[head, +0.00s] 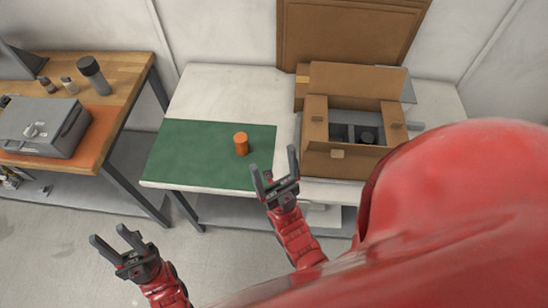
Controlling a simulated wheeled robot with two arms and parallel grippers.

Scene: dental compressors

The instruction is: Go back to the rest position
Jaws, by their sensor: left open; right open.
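My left gripper (119,246) is open and empty, over the floor in front of the tables. My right gripper (275,170) is open and empty, near the front right edge of the green mat (190,158). An orange cylinder (241,143) stands on the mat, a little behind and left of my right gripper and apart from it.
An open cardboard box (335,165) with dark and grey items inside stands on the white table (215,90). A wooden bench (135,68) at the left holds a grey case (40,128), a dark cylinder (94,75) and small bottles. The floor at the lower left is clear.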

